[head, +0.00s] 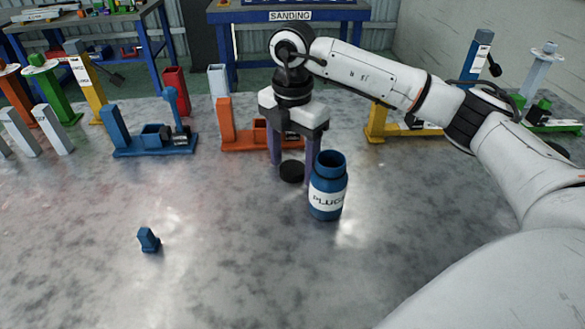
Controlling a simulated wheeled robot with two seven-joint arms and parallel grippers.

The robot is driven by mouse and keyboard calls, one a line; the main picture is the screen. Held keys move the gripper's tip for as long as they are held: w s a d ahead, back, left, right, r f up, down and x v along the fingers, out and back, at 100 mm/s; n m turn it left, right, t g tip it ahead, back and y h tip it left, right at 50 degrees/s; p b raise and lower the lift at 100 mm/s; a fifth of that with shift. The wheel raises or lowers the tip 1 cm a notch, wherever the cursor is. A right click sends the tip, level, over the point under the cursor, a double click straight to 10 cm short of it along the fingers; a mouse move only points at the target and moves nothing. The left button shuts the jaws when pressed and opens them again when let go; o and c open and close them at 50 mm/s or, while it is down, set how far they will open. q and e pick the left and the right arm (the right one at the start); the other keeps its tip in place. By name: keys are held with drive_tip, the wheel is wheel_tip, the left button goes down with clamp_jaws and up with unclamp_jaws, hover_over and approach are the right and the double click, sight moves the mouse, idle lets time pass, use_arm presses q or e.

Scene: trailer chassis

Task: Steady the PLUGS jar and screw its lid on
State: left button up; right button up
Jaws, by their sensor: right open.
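The blue PLUGS jar (328,190) stands upright on the metal table, its mouth open and its white label facing me. A round black lid (292,171) lies flat on the table just behind and left of the jar. My right gripper (292,172) points down with its two purple-grey fingers apart, one on each side of the lid. The right finger passes close behind the jar; I cannot tell whether it touches. My left gripper is not in view.
A small blue block (149,240) sits at the front left. Behind stand a blue fixture (150,148), an orange fixture (235,143) and a yellow one (385,130). A red open container (177,92) stands at the back. The front middle of the table is clear.

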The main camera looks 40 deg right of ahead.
sight(293, 168)
drive_tip(key=c, duration=1.1)
wheel_tip(293, 168, up, 10)
drive_tip(key=shift+r, duration=0.1)
